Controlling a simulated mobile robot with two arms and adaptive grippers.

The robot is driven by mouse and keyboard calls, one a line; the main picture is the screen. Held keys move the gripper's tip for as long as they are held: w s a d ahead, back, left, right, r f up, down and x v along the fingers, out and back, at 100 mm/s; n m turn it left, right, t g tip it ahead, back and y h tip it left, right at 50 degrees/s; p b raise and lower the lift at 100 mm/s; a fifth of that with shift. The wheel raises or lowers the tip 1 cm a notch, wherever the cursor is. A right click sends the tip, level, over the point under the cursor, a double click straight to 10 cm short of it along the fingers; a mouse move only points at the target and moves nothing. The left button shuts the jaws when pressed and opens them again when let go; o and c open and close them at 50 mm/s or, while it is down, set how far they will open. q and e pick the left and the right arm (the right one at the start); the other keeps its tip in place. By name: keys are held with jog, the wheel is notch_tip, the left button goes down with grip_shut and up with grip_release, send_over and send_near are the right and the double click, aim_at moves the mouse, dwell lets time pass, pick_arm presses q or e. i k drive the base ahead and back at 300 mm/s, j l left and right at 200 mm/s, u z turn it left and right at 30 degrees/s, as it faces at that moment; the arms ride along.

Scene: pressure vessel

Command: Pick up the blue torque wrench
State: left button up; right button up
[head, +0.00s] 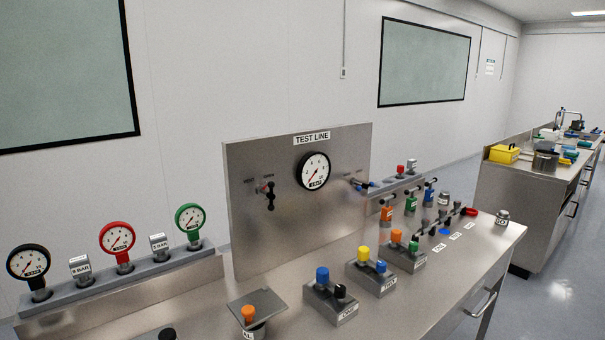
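On the right part of the steel bench, an upright blue piece (428,196) with a dark top stands in a row behind a similar green piece (411,204) and orange piece (387,214). It may be the blue torque wrench, but it is too small to be sure. Neither of my grippers is in view.
A steel panel (256,214) with a gauge stands mid-bench. Three gauges, black, red (117,238) and green, stand on a rail at left. Labelled blocks with coloured knobs (331,299) line the front. Another bench (527,204) stands farther right, across open floor.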

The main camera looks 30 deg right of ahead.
aim_at(429, 202)
jog(key=z, duration=1.85)
